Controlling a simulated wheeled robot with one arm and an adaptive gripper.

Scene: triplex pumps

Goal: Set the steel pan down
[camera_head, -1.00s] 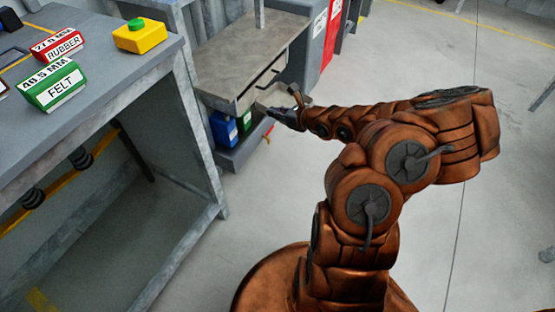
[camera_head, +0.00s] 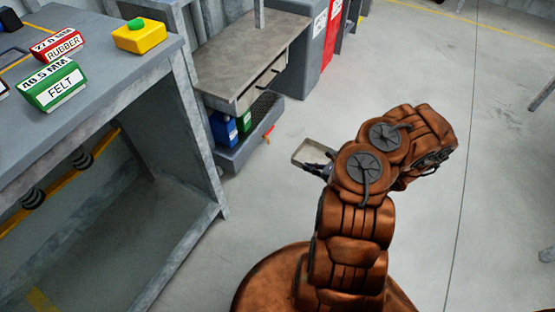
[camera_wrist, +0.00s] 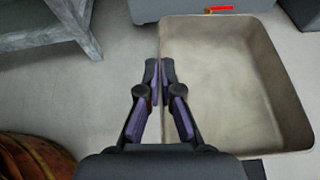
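The steel pan (camera_wrist: 220,75) is a shallow, square-cornered tray, empty, filling the right half of the wrist view. My gripper (camera_wrist: 159,68) has its two fingers close together on the pan's left wall and appears shut on it. In the head view the pan (camera_head: 309,150) is held out over the grey floor beside my folded arm. My gripper (camera_head: 326,169) is partly hidden behind the arm there. The pan's height above the floor is hard to tell.
A small grey bench (camera_head: 235,75) with a lower shelf holding blue (camera_head: 223,128) and green (camera_head: 244,121) containers stands left of the pan. A nearer workbench (camera_head: 110,95) carries RUBBER and FELT blocks and a yellow button box (camera_head: 140,37). Open floor lies right.

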